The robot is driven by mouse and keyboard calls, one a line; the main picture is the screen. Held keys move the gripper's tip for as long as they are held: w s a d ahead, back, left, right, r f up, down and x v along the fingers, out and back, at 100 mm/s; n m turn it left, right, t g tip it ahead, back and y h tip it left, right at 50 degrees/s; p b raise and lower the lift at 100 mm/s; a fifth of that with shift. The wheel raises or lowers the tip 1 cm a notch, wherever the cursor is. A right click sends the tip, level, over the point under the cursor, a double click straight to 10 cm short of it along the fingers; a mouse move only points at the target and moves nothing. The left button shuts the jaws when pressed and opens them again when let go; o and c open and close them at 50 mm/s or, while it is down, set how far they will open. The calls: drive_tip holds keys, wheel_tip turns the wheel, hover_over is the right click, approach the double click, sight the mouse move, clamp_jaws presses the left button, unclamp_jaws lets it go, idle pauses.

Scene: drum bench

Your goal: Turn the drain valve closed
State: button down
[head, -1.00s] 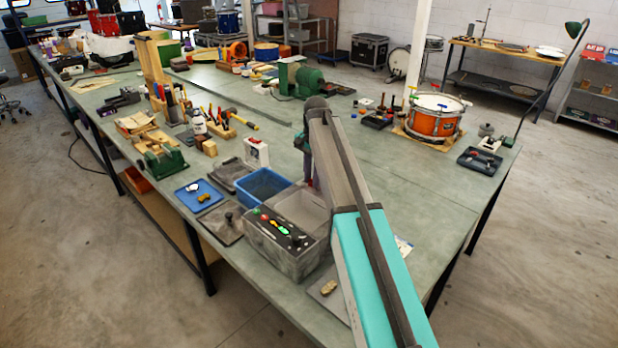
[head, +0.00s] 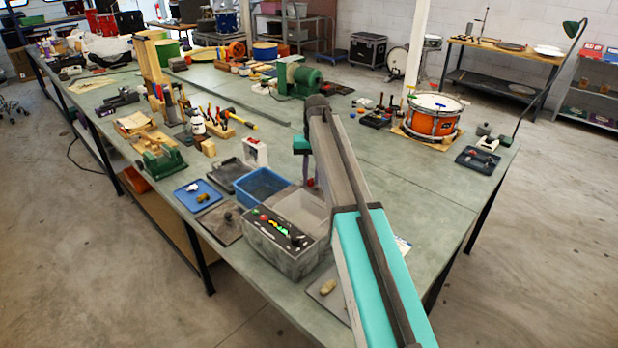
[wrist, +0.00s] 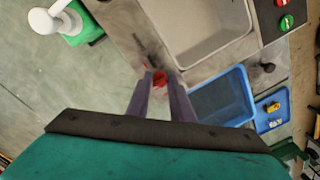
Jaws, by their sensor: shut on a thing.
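The drain valve has a small red handle (wrist: 160,78), beside the near wall of the grey sink basin (wrist: 183,64) in the wrist view. The two fingers of my gripper (wrist: 161,86) are shut on this handle, one on each side. In the head view a bit of the red handle (head: 310,183) shows just below my gripper (head: 307,178), behind the grey basin (head: 300,206) and partly hidden by my arm. The exact turn angle of the handle cannot be told.
A blue bin (head: 262,186) stands beside the basin, close to my fingers. A blue tray (head: 197,195) with small parts and a white device (head: 255,152) are near. In the wrist view a white and green object (wrist: 62,18) stands upper left. Bench right of my arm (head: 420,190) is mostly clear.

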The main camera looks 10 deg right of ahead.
drive_tip(key=shift+d+n, duration=0.15)
drive_tip(key=shift+n, duration=0.25)
drive_tip(key=c, duration=1.6)
unclamp_jaws()
drive_tip(key=shift+r, duration=0.15)
drive_tip(key=r+p, duration=0.2)
drive_tip(key=r, duration=0.2)
drive_tip(key=r+p, duration=0.3)
drive_tip(key=r, duration=0.2)
drive_tip(key=r+p, duration=0.2)
drive_tip(key=r, duration=0.2)
drive_tip(key=shift+d+r+p, duration=0.25)
drive_tip(key=shift+d+p, duration=0.05)
drive_tip(key=shift+f, duration=0.1)
